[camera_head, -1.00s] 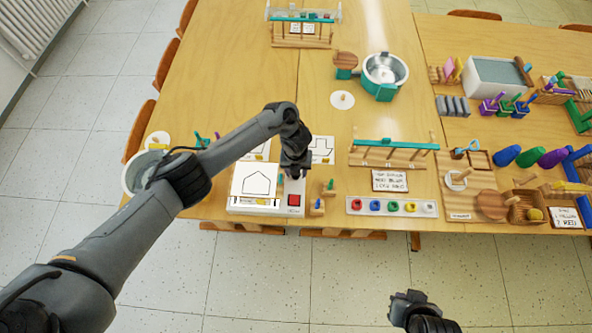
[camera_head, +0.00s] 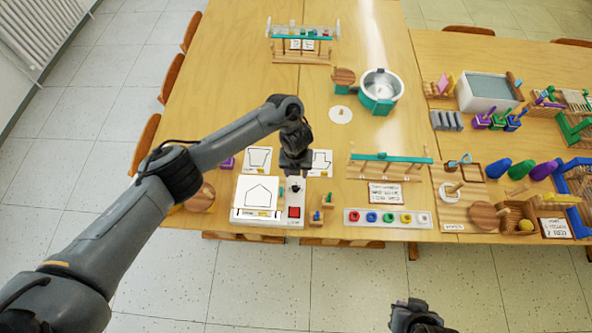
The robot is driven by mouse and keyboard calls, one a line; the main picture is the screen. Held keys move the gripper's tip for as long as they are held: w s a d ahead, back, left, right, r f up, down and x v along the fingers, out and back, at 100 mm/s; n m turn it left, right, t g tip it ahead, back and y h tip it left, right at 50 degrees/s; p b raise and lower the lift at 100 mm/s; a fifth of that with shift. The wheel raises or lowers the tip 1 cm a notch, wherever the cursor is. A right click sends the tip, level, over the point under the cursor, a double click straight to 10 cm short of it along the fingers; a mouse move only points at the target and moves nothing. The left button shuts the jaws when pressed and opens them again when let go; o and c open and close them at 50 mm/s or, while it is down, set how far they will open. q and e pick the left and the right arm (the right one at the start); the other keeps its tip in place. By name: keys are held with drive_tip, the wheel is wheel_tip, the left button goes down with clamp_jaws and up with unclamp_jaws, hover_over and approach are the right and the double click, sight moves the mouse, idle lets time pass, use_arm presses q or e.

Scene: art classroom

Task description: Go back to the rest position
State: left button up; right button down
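My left gripper (camera_head: 295,172) points down over the table, just above the right part of a white box (camera_head: 258,197) that has a house-like outline on top and a red button (camera_head: 294,212). Its fingers are dark and seen from above, so I cannot tell whether they are open or shut. My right gripper (camera_head: 412,308) is low in the view, over the floor in front of the table. It is small and dark, and its finger state is unclear.
A colour strip (camera_head: 388,218) and small wooden blocks (camera_head: 322,217) lie near the table's front edge. The floor (camera_head: 330,270) in front is clear.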

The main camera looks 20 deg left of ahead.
use_arm(q)
drive_tip(key=s+d+f+n+t+h, duration=0.15)
drive_tip(key=s+d+n, duration=0.25)
drive_tip(key=d, duration=0.4)
drive_tip(key=s+d+n+t+h, duration=0.2)
drive_tip(key=s+d+n+h, duration=0.15)
drive_tip(key=d, duration=0.55)
drive_tip(key=s+a+r+n+y, duration=0.2)
drive_tip(key=s+a+r+n, duration=0.2)
drive_tip(key=s+a+n, duration=0.7)
drive_tip(key=s+a+r+n+y, duration=0.3)
drive_tip(key=s+a+r+n, duration=0.2)
drive_tip(key=s+a+n, duration=0.6)
wheel_tip(320, 180, up, 18)
drive_tip(key=w+p, duration=0.2)
drive_tip(key=p, duration=1.7)
wheel_tip(320, 180, down, 50)
drive_tip(key=b, duration=5)
drive_tip(key=shift+a+n, duration=0.4)
drive_tip(key=shift+n, duration=0.05)
